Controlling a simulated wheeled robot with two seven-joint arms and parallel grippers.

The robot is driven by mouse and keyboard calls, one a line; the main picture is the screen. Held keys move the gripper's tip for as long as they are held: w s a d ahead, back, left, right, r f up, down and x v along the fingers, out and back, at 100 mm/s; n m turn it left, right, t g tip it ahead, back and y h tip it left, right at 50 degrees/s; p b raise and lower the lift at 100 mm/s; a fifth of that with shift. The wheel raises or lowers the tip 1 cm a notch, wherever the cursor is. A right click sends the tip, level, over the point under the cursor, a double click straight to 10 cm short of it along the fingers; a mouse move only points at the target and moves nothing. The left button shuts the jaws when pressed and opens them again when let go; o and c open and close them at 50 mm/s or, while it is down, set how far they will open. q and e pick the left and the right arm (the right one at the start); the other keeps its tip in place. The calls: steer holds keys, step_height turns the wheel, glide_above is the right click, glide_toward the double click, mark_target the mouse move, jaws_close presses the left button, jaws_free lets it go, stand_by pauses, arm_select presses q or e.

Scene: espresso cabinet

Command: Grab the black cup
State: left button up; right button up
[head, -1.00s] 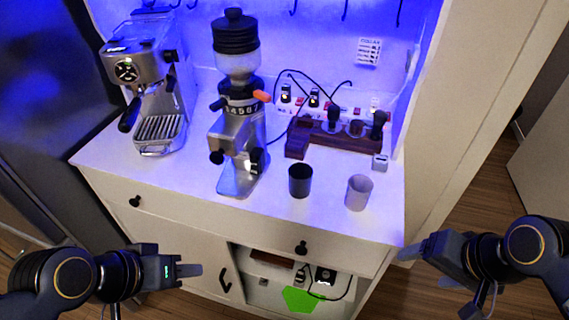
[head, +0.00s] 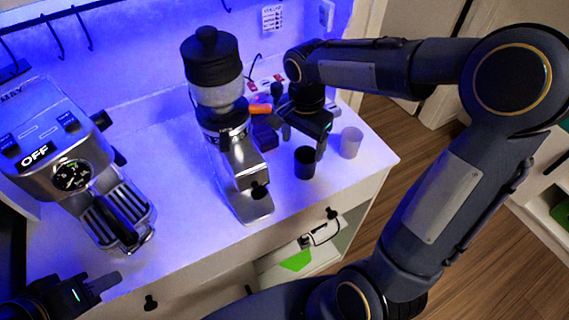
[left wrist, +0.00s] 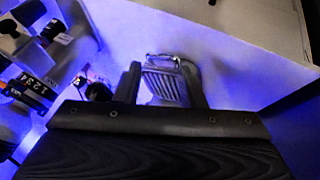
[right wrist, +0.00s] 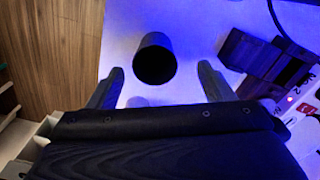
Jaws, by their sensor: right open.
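The black cup (head: 304,162) stands upright on the white counter near its front edge. In the right wrist view the black cup (right wrist: 155,60) is between and just beyond the fingertips, and the fingers do not close on it. My right gripper (head: 308,140) is open and empty, pointing down just behind the cup; its arm hides part of the counter. My left gripper (head: 108,286) is off the front of the counter at lower left. In the left wrist view the left gripper (left wrist: 165,80) shows its fingers apart with nothing held.
A light cup (head: 350,142) stands just right of the black cup. A coffee grinder (head: 240,180) is to the left, and an espresso machine (head: 60,165) further left. A dark wooden stand (right wrist: 250,55) is close to my right gripper. Counter between machine and grinder is clear.

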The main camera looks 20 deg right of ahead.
mark_target(305, 161)
steer(key=f, duration=0.2)
steer(key=f+p, duration=0.1)
steer(key=f, duration=0.1)
steer(key=d+f, duration=0.1)
steer(key=f, duration=0.2)
steer(key=shift+s, duration=0.2)
steer(key=shift+f+p, duration=0.3)
steer(key=shift+f, duration=0.15)
steer(key=c, duration=1.1)
steer(key=shift+r, duration=0.1)
steer(key=shift+w, duration=0.1)
